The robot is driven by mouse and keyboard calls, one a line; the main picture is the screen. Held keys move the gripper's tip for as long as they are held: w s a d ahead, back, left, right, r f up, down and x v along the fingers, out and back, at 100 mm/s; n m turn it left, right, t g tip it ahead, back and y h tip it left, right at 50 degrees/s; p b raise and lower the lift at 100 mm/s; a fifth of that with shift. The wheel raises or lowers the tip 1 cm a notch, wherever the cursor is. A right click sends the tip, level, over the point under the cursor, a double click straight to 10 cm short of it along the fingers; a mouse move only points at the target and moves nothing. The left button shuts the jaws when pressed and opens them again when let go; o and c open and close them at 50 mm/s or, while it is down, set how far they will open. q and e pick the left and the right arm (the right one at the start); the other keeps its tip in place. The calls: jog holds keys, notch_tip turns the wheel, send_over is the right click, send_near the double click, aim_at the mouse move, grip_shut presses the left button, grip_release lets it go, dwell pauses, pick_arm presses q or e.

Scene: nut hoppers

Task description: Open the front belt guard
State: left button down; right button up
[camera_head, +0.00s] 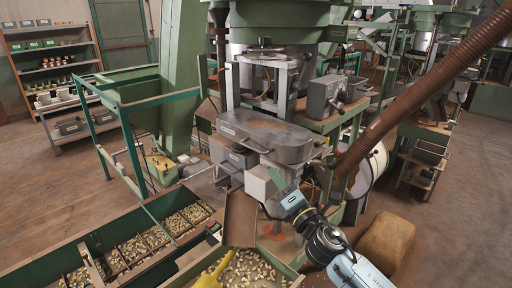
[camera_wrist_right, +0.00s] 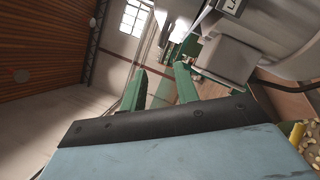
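The front belt guard (camera_head: 265,138) is a long grey cover with rounded ends and a brownish top, at the front of the green machine in the head view. It looks closed, lying level over the parts below. My right gripper (camera_head: 277,179) is just below the guard's front side, by the grey boxes under it. In the right wrist view its two green fingers (camera_wrist_right: 160,86) stand apart with nothing seen between them. Whether a fingertip touches the machine cannot be told. My left gripper is not in view.
Grey boxes (camera_head: 234,154) sit under the guard. A brown chute (camera_head: 240,219) drops toward a bin of nuts (camera_head: 250,268) with a yellow scoop (camera_head: 210,279). A divided nut trough (camera_head: 140,245) is at lower left. A brown hose (camera_head: 420,90) crosses on the right.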

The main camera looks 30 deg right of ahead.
aim_at(256, 150)
jog(key=p+x, duration=0.1)
jog(key=x, duration=1.2)
grip_shut()
